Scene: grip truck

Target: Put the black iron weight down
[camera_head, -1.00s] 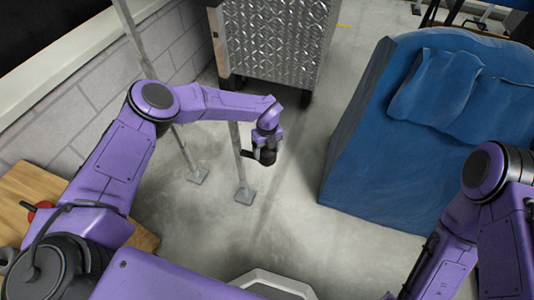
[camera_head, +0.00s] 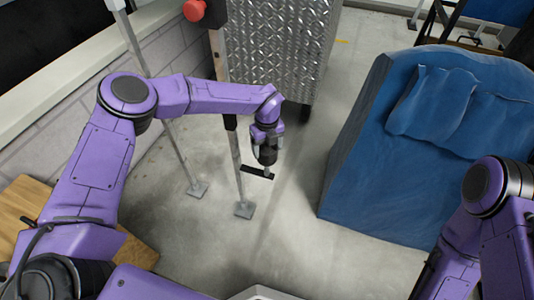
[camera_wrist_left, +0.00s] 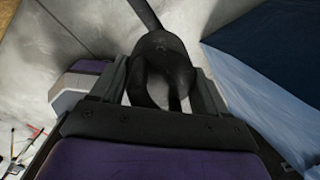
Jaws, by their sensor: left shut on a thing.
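My left gripper (camera_head: 266,165) hangs over the grey floor, right of a thin metal stand. In the left wrist view its jaws (camera_wrist_left: 168,85) are shut on the black iron weight (camera_wrist_left: 158,48), a dark rounded piece with curved arms and a bar running up. In the head view a dark flat bar (camera_head: 255,172) shows at the gripper's tip; I take it to be part of the weight. Whether the weight touches anything is unclear. My right gripper is not in view; only the right arm shows at the right edge.
A blue covered bulk (camera_head: 375,165) stands to the right. A diamond-plate metal box (camera_head: 280,45) stands behind. Metal stand legs with flat feet (camera_head: 244,209) are close left of the gripper. A red knob (camera_head: 193,10) shows above. Floor between stand and blue bulk is clear.

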